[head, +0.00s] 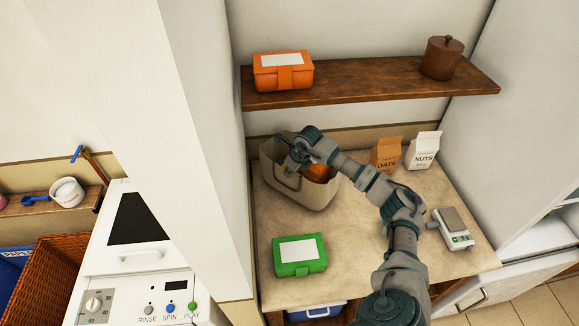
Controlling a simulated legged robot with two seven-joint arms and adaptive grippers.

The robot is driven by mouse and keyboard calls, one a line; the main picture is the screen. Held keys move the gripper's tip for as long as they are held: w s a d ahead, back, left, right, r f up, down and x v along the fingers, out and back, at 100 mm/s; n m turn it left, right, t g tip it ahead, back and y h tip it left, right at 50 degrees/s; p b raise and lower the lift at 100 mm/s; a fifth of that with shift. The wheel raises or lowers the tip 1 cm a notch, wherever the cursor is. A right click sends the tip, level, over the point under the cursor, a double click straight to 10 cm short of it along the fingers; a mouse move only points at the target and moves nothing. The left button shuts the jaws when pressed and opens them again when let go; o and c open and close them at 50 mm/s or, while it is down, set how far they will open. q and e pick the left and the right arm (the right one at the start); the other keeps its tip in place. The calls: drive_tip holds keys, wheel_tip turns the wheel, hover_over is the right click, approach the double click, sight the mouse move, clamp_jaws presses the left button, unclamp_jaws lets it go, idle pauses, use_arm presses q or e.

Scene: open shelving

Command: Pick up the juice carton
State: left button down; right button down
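No carton with a readable juice label shows. A beige bag (296,191) with a handle stands on the counter against the left wall. An orange thing (318,173) sits in it, partly hidden by my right arm; I cannot tell whether it is the juice carton. My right gripper (287,148) is over the bag's left part, at its opening. Its fingers are small and dark, so I cannot tell whether they are open or shut. A brown oats carton (386,155) and a white nuts carton (423,150) stand upright at the back right. My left gripper is out of view.
A wooden shelf (370,83) above the counter holds an orange box (283,71) and a brown lidded jar (441,58). A green box (299,256) lies at the front left of the counter (345,232), and a scale (453,228) stands at the right. White walls flank both sides.

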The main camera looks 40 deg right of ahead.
drive_tip(key=shift+a+f, duration=0.3)
drive_tip(key=shift+f, duration=0.2)
drive_tip(key=shift+a+f, duration=0.25)
drive_tip(key=shift+f, duration=0.25)
drive_tip(key=c, duration=1.3)
unclamp_jaws()
drive_tip(key=shift+s+f, duration=0.1)
drive_tip(key=shift+f, duration=0.05)
drive_tip(key=shift+d, duration=0.15)
drive_tip(key=shift+d, duration=0.1)
